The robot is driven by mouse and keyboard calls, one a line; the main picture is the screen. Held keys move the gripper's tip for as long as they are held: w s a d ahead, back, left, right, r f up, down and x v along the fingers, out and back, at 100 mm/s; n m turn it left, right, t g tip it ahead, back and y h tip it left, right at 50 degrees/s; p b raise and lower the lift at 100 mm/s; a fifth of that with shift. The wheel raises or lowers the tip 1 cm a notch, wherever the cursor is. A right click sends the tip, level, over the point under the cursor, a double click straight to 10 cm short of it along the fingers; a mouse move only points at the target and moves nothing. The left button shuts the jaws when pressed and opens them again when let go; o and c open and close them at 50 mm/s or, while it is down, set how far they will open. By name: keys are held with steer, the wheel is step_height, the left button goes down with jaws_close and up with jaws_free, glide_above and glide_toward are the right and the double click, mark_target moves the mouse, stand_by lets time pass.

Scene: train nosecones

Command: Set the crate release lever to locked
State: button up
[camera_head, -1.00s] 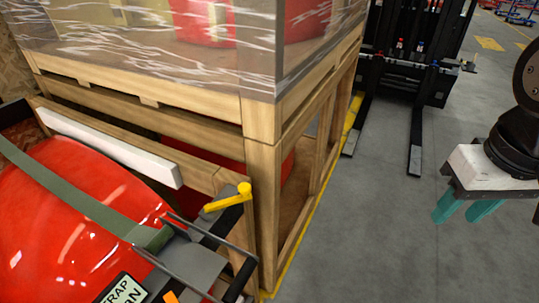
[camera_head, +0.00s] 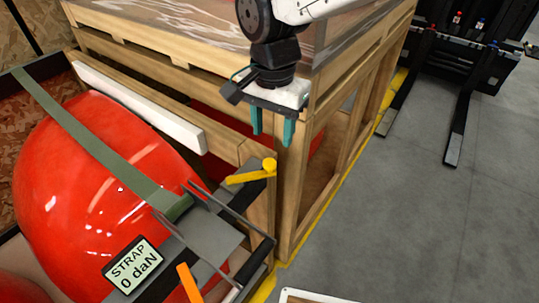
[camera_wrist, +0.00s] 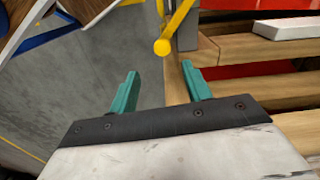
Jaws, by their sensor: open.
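The yellow crate release lever (camera_head: 251,174) sits at the corner of the wooden crate in the head view, its round knob at the right end. It also shows in the wrist view (camera_wrist: 176,26), ahead of the fingertips and roughly between them. My gripper (camera_head: 271,138) has teal fingers, open and empty, pointing down just above the lever in the head view. The gripper also shows in the wrist view (camera_wrist: 164,80). I see no contact between the fingers and the lever. The wooden crate (camera_head: 292,190) holds a red nosecone (camera_head: 95,180) under a green strap.
A strap display (camera_head: 133,266) reads 0 daN, beside an orange handle (camera_head: 188,284). Thin metal bars (camera_head: 235,222) stand near the lever. A taller wooden crate with clear wrap is behind. A forklift (camera_head: 465,60) stands back right. Grey floor (camera_head: 400,220) at right is clear.

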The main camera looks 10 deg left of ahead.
mark_target(269, 162)
steer(key=f, duration=0.8)
steer(key=shift+s+a, duration=0.1)
steer(key=shift+a, duration=0.2)
jaws_close()
